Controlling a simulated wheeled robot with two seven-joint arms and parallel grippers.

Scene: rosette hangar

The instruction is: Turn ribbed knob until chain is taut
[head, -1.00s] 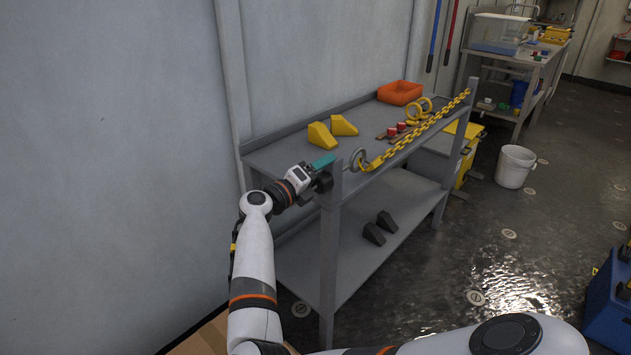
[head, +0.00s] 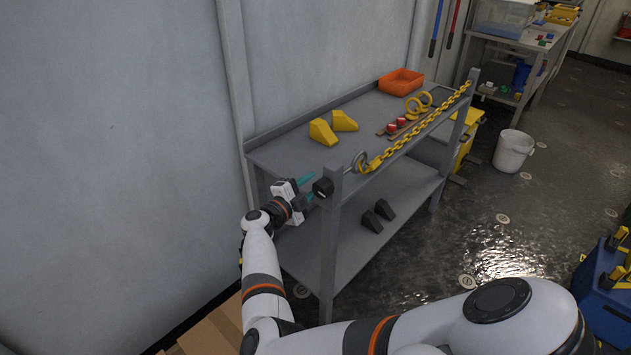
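The ribbed knob (head: 323,188) is dark and sits on the outer side of the shelf's near corner post. My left gripper is out of view.
The grey shelf top (head: 290,152) carries yellow wedges (head: 322,132), an orange tray (head: 401,82), yellow rings (head: 419,104) and red-topped pieces (head: 397,124). Black wedges (head: 377,215) lie on the lower shelf. A white bucket (head: 513,151) stands on the floor to the right.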

